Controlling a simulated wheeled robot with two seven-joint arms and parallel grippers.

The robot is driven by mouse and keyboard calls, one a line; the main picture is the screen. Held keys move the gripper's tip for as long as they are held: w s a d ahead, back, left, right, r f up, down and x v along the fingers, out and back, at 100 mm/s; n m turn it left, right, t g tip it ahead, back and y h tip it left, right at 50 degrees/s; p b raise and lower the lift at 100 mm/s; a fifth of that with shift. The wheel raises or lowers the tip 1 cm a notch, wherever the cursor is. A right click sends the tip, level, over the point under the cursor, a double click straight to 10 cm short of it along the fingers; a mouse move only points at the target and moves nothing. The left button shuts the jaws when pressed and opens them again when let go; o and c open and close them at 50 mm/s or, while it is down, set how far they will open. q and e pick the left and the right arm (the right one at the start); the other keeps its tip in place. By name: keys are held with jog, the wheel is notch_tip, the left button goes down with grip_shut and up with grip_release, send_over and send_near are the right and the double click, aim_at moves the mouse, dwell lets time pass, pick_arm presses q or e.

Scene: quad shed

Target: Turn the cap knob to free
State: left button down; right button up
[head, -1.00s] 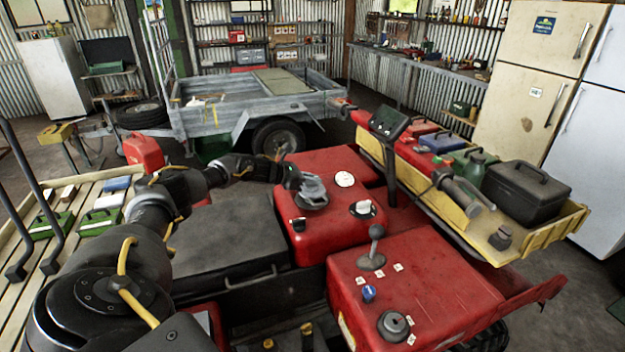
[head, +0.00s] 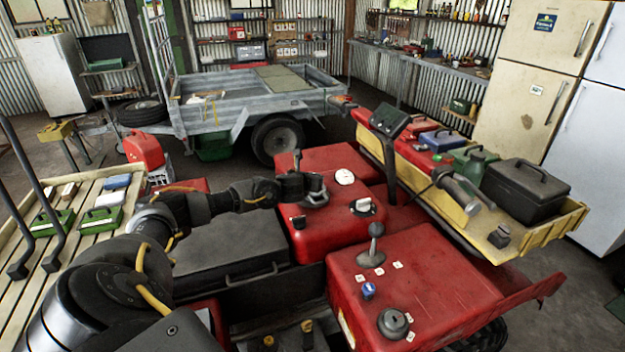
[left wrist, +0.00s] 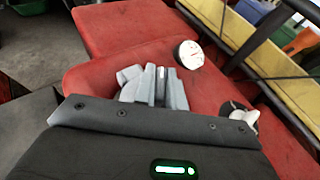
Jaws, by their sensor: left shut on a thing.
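The cap (head: 317,201) is a dark round piece on top of the red tank (head: 325,232) in the head view, mostly covered by my left gripper (head: 311,185). The gripper is shut on the cap's knob from above. In the left wrist view the pale grey fingers (left wrist: 162,84) are close together over the red tank. The knob between them is hidden, so I cannot tell its angle. My right gripper is in neither view.
A white gauge (head: 344,177) and a white knob (head: 363,205) on a dark base sit right of the cap. A gear lever (head: 375,240) stands on the nearer red cover. The yellow tray (head: 545,229) at the right holds a black case (head: 525,190).

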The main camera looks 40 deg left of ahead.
pick_arm(q)
jog(key=n+g+y+b, duration=0.1)
jog(key=n+y+b, duration=0.1)
jog(key=n+g+y+b, duration=0.1)
jog(key=n+y, duration=0.1)
jog(key=shift+w+d+f+n+g+b, duration=0.1)
jog(key=shift+f+n+g+b, duration=0.1)
jog(key=shift+n+g+b, duration=0.15)
jog(key=n+g+y+b, duration=0.1)
jog(key=n+g+y, duration=0.1)
jog(key=shift+r+n+g+y+b, duration=0.1)
jog(key=shift+n+g+y+b, duration=0.15)
jog(key=shift+g+y+b, duration=0.1)
jog(key=shift+n+g, duration=0.3)
jog(key=shift+g, duration=0.4)
jog(key=c, duration=1.5)
grip_release()
jog(key=shift+o, duration=0.2)
jog(key=shift+n, duration=0.3)
jog(key=shift+r, duration=0.1)
jog(key=b+v, duration=0.1)
jog(key=v, duration=0.9)
jog(key=shift+s+d+b, duration=0.3)
jog(key=shift+d+b, duration=0.1)
